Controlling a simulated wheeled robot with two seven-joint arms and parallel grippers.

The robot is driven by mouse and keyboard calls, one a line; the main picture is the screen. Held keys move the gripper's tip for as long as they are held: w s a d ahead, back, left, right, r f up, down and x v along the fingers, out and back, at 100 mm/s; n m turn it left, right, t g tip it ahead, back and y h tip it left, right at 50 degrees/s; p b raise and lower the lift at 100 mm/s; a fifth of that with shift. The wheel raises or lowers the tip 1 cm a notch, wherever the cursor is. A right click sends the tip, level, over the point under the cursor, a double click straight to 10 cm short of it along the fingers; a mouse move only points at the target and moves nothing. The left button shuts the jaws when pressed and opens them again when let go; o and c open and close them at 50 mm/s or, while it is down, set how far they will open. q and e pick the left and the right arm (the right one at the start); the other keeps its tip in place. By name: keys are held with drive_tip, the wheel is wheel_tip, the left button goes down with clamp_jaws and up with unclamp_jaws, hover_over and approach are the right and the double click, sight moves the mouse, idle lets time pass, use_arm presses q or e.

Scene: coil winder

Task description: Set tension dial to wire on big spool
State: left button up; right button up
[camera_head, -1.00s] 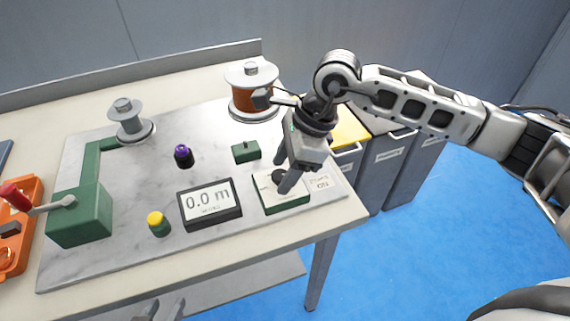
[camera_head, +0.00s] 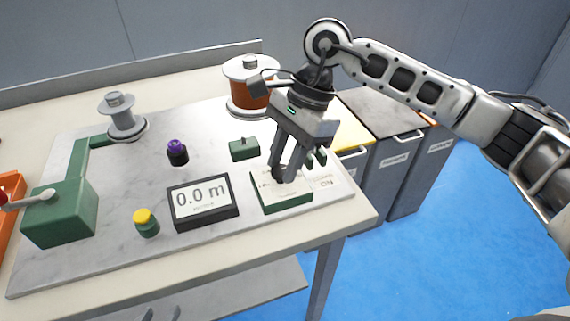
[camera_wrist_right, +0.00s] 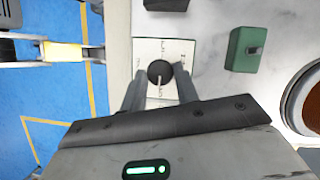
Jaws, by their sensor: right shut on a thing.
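The tension dial is a black knob (camera_wrist_right: 160,72) on a white scale panel (camera_wrist_right: 148,50) atop a green box (camera_head: 285,205). My right gripper (camera_head: 287,172) points down at the panel, its two fingers on either side of the knob and shut on it. In the wrist view (camera_wrist_right: 160,88) the knob's pale pointer line points toward the gripper; the scale marks are too small to read surely. The big spool (camera_head: 246,97) carries copper-brown wire at the back. My left gripper's fingertips (camera_head: 160,311) show apart and empty at the bottom edge, below the table front.
A display (camera_head: 203,203) reading 0.0 m stands left of the dial box.

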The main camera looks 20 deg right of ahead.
drive_tip(key=o, duration=1)
drive_tip(key=shift+c, duration=0.2)
drive_tip(key=v, duration=1.6)
drive_tip(key=shift+s+a, duration=0.1)
drive_tip(key=shift+s, duration=0.05)
